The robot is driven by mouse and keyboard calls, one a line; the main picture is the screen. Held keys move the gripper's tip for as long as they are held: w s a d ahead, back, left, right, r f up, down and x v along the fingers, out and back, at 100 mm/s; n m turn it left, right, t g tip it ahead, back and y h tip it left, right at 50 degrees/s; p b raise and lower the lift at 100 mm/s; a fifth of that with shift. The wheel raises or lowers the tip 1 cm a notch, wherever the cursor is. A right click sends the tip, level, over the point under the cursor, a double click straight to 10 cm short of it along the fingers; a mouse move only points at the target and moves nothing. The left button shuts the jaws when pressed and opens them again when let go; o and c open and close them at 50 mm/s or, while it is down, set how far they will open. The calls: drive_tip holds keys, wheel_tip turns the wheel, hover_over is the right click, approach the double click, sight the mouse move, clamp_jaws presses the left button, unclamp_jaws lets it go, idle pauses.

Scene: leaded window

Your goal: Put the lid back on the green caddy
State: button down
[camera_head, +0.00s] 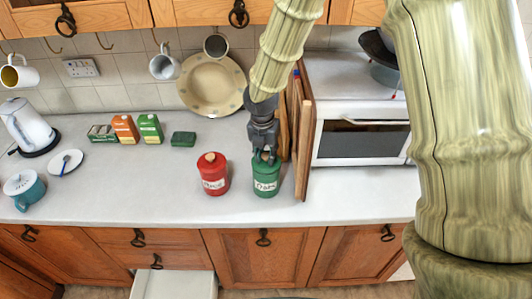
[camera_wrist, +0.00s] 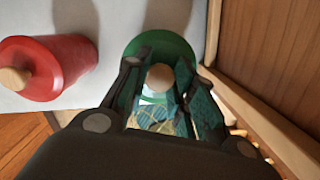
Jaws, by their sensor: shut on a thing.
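The green caddy (camera_head: 265,184), with a pale label on its front, stands upright on the counter beside the wooden boards. My gripper (camera_head: 264,158) points down directly over its top. In the wrist view my gripper (camera_wrist: 160,88) has its fingers on either side of the pale round knob (camera_wrist: 158,77) of the green lid (camera_wrist: 160,46), shut on it. The lid is over the caddy's mouth; I cannot tell whether it rests fully on the rim. A teal and yellowish patterned patch shows between the fingers; I cannot tell what it is.
A red caddy (camera_head: 213,175) with its own lid stands close on the left. Upright wooden boards (camera_head: 303,140) stand close on the right, beside the white oven (camera_head: 360,130). A plate (camera_head: 211,90) leans at the back. The counter in front is clear.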

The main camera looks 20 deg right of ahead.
drive_tip(key=shift+p, duration=0.3)
idle(0.5)
drive_tip(key=c, duration=0.6)
unclamp_jaws()
drive_tip(key=shift+r, duration=0.1)
drive_tip(key=shift+r+p, duration=1.15)
drive_tip(key=shift+p, duration=0.1)
drive_tip(key=shift+r, duration=2.2)
clamp_jaws()
